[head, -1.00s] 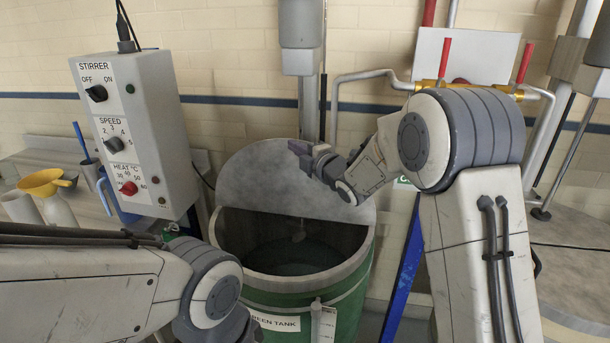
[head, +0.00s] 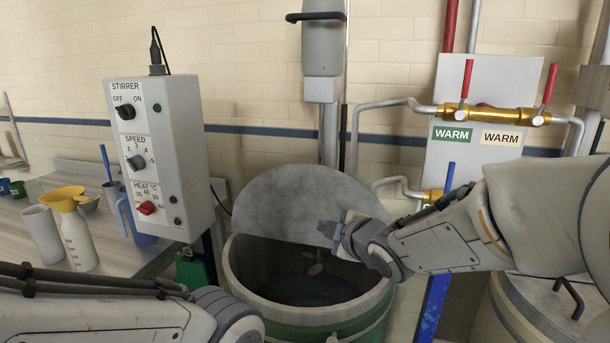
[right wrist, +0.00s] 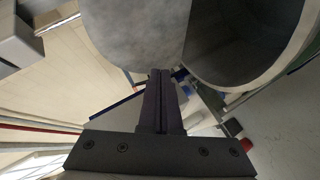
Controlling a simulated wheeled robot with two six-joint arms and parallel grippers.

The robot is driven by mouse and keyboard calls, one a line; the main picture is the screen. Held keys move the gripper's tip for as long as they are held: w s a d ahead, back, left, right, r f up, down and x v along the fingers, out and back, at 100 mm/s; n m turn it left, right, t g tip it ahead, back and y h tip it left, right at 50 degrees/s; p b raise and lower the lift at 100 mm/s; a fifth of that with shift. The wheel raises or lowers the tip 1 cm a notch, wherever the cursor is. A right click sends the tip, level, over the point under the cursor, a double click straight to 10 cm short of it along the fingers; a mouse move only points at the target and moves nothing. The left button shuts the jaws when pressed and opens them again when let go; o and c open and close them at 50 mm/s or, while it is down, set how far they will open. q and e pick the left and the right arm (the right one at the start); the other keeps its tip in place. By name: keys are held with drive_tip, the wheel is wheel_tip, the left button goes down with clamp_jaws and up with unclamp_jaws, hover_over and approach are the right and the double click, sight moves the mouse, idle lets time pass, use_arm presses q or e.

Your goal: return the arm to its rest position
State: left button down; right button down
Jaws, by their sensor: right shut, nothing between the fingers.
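My right gripper (head: 328,230) is in front of the raised grey lid of the green tank (head: 310,325) in the head view, above the tank's right rim. Its fingers are together and hold nothing; the shut fingers also show in the right wrist view (right wrist: 161,92). The right arm comes in from the right edge. My left arm lies across the lower left of the head view, and its gripper is out of the frame.
The stirrer control box (head: 155,155) stands left of the tank. A bench with a yellow funnel (head: 63,196) and several vessels is further left. Brass valves (head: 493,115) with red levers and pipes are behind the right arm. A blue post (head: 432,305) stands right of the tank.

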drive_tip(key=s+f+m+g+h, duration=0.1)
drive_tip(key=s+f+m+g, duration=0.2)
drive_tip(key=s, duration=0.7)
drive_tip(key=s+a+f+m+g+h, duration=0.1)
drive_tip(key=s+f+m+g, duration=0.2)
drive_tip(key=s, duration=0.8)
drive_tip(key=s+f+m+g+h, duration=0.1)
drive_tip(key=s+f+m+g, duration=0.3)
drive_tip(key=s, duration=0.7)
wheel_tip(320, 180, down, 3)
drive_tip(key=g, duration=0.2)
drive_tip(key=shift+s+a+r+g+h, duration=0.2)
drive_tip(key=shift+s+g+h, duration=0.1)
drive_tip(key=shift+h, duration=0.1)
